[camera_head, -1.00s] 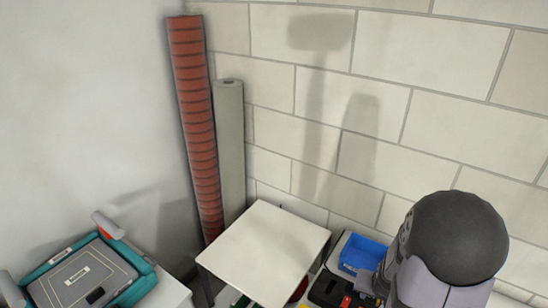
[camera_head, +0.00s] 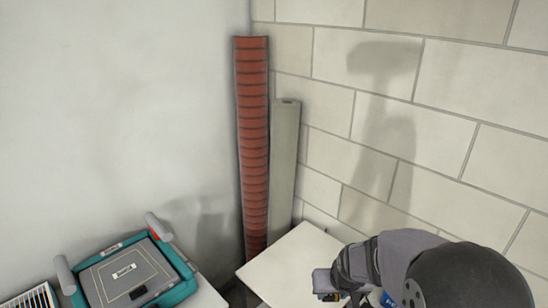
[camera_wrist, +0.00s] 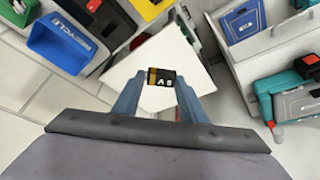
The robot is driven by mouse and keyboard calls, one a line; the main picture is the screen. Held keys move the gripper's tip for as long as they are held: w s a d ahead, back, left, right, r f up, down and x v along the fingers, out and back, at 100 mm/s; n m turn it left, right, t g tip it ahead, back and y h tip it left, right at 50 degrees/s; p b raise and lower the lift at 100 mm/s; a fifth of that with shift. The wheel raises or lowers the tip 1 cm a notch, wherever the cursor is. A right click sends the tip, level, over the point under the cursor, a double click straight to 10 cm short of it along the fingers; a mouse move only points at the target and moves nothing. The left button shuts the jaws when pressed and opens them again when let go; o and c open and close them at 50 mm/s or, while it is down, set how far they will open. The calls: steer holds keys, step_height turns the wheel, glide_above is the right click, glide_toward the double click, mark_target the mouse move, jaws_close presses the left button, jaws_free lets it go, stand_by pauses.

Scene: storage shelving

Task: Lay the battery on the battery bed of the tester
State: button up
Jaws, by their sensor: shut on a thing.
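The battery (camera_wrist: 161,79) is a small black block with a gold end and white letters. My gripper (camera_wrist: 160,86) is shut on it, between two blue fingers. In the head view my gripper (camera_head: 328,290) is over the white tabletop, partly cut off by the bottom edge. A teal-framed device (camera_head: 177,290) with a grey panel and a yellow-outlined rectangle, apparently the tester, is at the lower left, well left of my gripper. It also shows at the right edge of the wrist view (camera_wrist: 297,95). I cannot tell which part is the battery bed.
The white tabletop (camera_head: 290,258) is bare around my gripper. A red ribbed roll (camera_head: 252,150) and a grey roll (camera_head: 284,165) lean in the corner behind it. A blue recycle bin (camera_wrist: 60,42) is at the wrist view's upper left. A striped box (camera_head: 38,299) is left of the device.

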steer(key=shift+a, duration=0.2)
steer(key=s+d+f+m+h+b, duration=0.1)
steer(key=s+d+f+m, duration=0.15)
steer(key=d, duration=0.55)
steer(key=s+d+f+m+h, duration=0.1)
steer(key=s+d+f+m, duration=0.15)
steer(key=d, duration=0.55)
steer(key=s+d+f+m+h+b, duration=0.1)
steer(key=s+d+f+m, duration=0.2)
steer(key=d, duration=0.5)
steer(key=s+d+f+m+g+h+b, duration=0.1)
steer(key=s+d+f+m, duration=0.2)
steer(key=s+d, duration=0.55)
steer(key=s+d+f+m+g, duration=0.2)
steer(key=s+d+f+m, duration=0.15)
steer(key=s, duration=0.95)
steer(key=shift+n, duration=0.45)
steer(key=x, duration=0.2)
steer(key=a+b+x, duration=0.1)
steer(key=x, duration=0.2)
steer(key=shift+f, duration=0.55)
